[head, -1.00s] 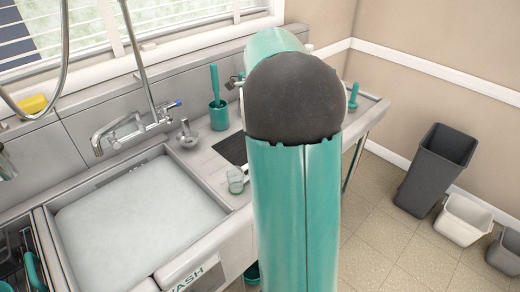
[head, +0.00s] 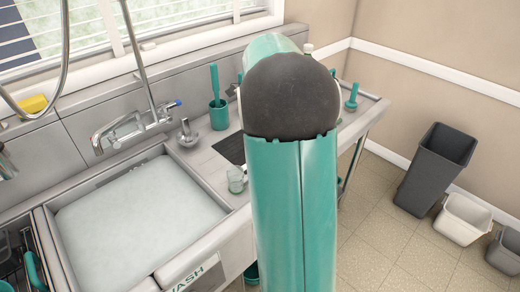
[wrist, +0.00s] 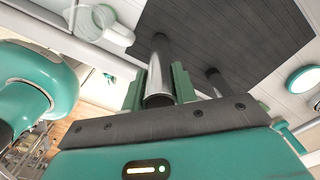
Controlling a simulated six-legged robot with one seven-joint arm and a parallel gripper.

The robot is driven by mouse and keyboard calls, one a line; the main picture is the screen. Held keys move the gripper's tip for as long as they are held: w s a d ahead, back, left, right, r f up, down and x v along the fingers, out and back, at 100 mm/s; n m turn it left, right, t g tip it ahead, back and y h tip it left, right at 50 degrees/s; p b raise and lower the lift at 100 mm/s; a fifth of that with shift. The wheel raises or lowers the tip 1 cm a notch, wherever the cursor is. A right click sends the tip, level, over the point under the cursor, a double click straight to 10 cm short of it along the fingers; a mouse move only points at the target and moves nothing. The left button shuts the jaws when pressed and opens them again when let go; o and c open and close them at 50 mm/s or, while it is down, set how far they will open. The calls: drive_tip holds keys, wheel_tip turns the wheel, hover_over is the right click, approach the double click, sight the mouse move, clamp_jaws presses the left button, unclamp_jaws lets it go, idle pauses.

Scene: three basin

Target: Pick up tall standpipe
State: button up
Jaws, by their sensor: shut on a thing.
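In the wrist view, a tall shiny metal standpipe (wrist: 159,68) stands between the two teal fingers of my gripper (wrist: 160,82). The fingers are shut on it, one on each side. Its far end is over the dark mat (wrist: 225,35); I cannot tell if it touches the mat. A second metal pipe (wrist: 214,80) is to the right of my gripper, apart from it. In the head view my own arm hides my gripper and both pipes. Only the left part of the dark mat (head: 231,149) shows there.
A clear glass (head: 236,178) stands on the counter in front of the mat. A teal holder with a brush (head: 218,112) stands behind it. The foamy wash basin (head: 140,220) is at left. A teal-handled item (head: 352,98) is at the counter's right end. Bins (head: 435,168) stand on the floor.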

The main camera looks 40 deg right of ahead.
drive_tip(key=shift+r, duration=0.2)
drive_tip(key=shift+r, duration=1.6)
